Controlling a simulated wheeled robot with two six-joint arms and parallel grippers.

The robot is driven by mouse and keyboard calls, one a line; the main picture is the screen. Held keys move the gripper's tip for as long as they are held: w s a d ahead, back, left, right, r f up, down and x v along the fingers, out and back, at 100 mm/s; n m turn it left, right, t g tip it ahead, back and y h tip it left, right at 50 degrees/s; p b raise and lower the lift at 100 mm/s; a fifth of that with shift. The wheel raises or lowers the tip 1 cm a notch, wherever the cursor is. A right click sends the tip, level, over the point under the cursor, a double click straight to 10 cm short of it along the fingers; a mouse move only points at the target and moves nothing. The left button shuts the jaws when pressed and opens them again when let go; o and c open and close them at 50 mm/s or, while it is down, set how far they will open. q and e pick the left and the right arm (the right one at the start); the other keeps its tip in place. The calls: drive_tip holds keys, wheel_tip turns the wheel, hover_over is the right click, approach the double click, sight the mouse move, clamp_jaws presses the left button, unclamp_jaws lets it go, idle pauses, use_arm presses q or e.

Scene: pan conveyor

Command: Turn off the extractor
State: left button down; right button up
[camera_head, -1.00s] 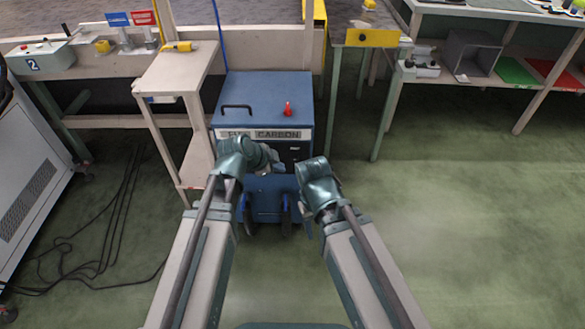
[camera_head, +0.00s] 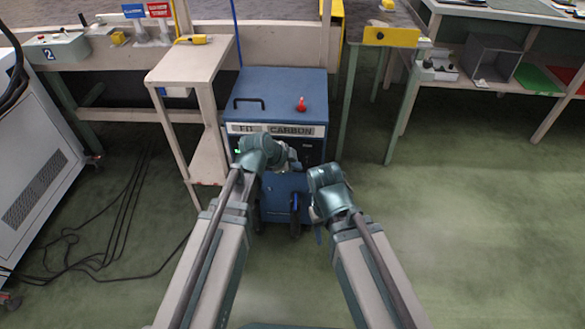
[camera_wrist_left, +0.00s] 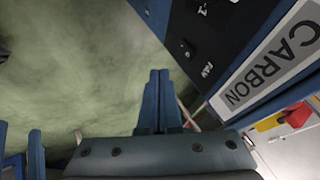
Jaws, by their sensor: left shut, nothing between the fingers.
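The extractor (camera_head: 283,92) is a blue cabinet with a CARBON label, a black handle and a red knob-like piece on top. Its dark front panel (camera_head: 313,151) is partly hidden behind my left gripper (camera_head: 290,162). A small green light (camera_head: 237,151) shows at the panel's left. In the left wrist view the left gripper's blue fingers (camera_wrist_left: 158,98) are shut and empty. The panel there (camera_wrist_left: 215,40) has FAN lettering and a small switch (camera_wrist_left: 187,46) just beyond the fingertips; I see no clear contact. My right gripper (camera_wrist_left: 19,145) is at that view's lower left, fingers apart.
A pale side stand (camera_head: 190,62) is left of the extractor, with a yellow object on it. A bench (camera_head: 390,38) stands right. Black cables (camera_head: 115,225) lie on the floor at left. Open green floor (camera_head: 470,220) is at right.

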sight(309, 157)
use_arm(q)
drive_tip(key=w+f+b, duration=0.1)
drive_tip(key=w, duration=0.1)
drive_tip(key=w+d+f+b, duration=0.1)
drive_tip(key=w, duration=0.1)
drive_tip(key=w+d+f+b, duration=0.1)
drive_tip(key=w+f, duration=0.1)
drive_tip(key=shift+w+d, duration=0.15)
drive_tip(key=shift+d, duration=0.05)
drive_tip(key=shift+w, duration=0.3)
use_arm(e)
wheel_tip(309, 157, down, 4)
use_arm(q)
drive_tip(key=shift+w+r, duration=0.1)
drive_tip(key=shift+w, duration=0.2)
use_arm(e)
drive_tip(key=shift+r, duration=0.1)
use_arm(q)
drive_tip(key=shift+r, duration=0.1)
use_arm(e)
drive_tip(key=shift+r, duration=0.15)
use_arm(q)
drive_tip(key=shift+r+p, duration=0.7)
drive_tip(key=shift+p, duration=0.2)
use_arm(e)
drive_tip(key=shift+r, duration=0.65)
